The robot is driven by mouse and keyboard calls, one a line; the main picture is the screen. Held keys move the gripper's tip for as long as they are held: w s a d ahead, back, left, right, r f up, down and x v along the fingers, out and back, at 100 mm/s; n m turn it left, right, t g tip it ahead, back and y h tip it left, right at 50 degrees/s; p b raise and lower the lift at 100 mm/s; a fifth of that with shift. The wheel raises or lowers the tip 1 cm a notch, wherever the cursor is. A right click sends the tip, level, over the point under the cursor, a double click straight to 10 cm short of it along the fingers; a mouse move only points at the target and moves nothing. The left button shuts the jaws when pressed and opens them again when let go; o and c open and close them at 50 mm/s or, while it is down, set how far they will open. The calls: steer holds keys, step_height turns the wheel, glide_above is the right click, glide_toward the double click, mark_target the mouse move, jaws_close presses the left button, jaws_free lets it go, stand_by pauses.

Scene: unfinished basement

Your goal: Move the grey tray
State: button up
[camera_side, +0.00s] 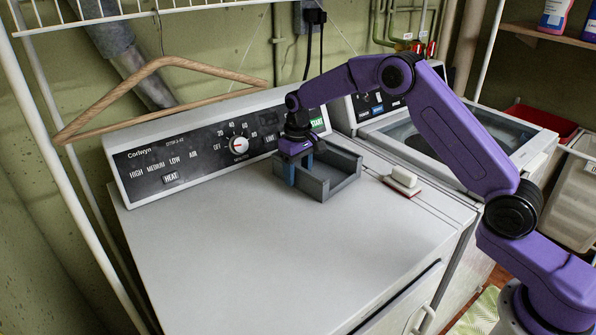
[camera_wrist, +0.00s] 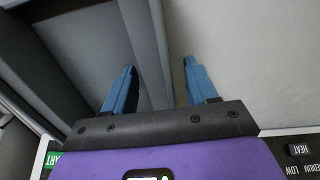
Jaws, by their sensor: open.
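The grey tray (camera_side: 343,185) sits on the white top of the dryer, close to its control panel. It is open-topped and has raised walls. My gripper (camera_side: 297,172) is at the tray's left side, pointing down, with its blue fingers apart. In the wrist view, one wall of the grey tray (camera_wrist: 148,45) runs between the two open fingers of my gripper (camera_wrist: 158,68), one finger inside the tray and one outside. Both fingers look apart from the wall, though the contact is hard to judge. The tray's far end lies outside the wrist view.
The dryer top (camera_side: 290,250) is clear in front and to the left. A white block-like object with a red base (camera_side: 402,181) lies right of the tray. The control panel (camera_side: 200,155) rises behind. A wooden hanger (camera_side: 160,95) hangs at the left; a washer (camera_side: 450,125) stands right.

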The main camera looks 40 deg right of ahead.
jaws_close()
steer(key=shift+s+a, duration=0.25)
steer(key=shift+s, duration=3)
steer(key=shift+s+a, duration=0.2)
steer(key=shift+s, duration=3.05)
steer(key=shift+s+a, duration=0.25)
steer(key=shift+s, duration=3)
steer(key=shift+o, duration=0.4)
jaws_free()
